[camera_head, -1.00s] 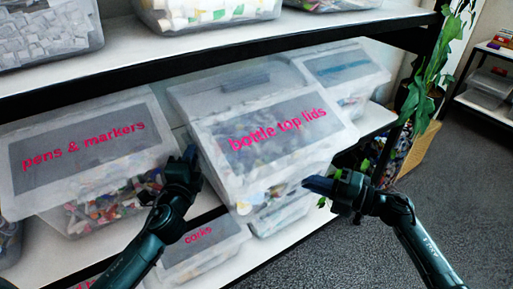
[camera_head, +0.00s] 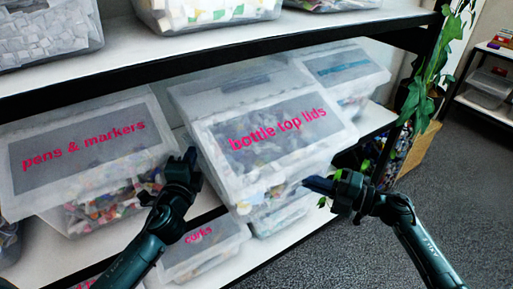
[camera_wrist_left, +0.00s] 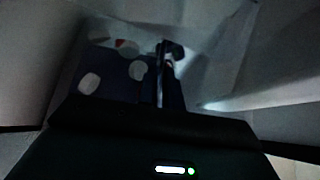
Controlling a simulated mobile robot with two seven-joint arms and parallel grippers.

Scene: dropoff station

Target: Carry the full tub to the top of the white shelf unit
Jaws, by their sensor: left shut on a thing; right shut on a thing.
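A full translucent tub (camera_head: 262,170) labelled "bottle top lids" sits on the middle shelf level, its lidded top tilted toward me. Small multicoloured pieces show through its wall. My left gripper (camera_head: 190,160) is shut on the tub's left side. My right gripper (camera_head: 312,184) is shut on its right front side. The exact grip points are partly hidden. The dark left wrist view shows the left gripper's fingers (camera_wrist_left: 163,75) close to a translucent wall with pale round lids behind it. The white shelf unit (camera_head: 230,35) has white boards with black edges; its top is out of view.
A "pens & markers" tub (camera_head: 85,160) stands close on the left, a "corks" tub (camera_head: 205,250) below. Another lidded tub (camera_head: 345,75) stands behind right. The upper shelf's black edge (camera_head: 200,75) runs above. A plant (camera_head: 430,75) stands right; the carpet (camera_head: 330,255) has free room.

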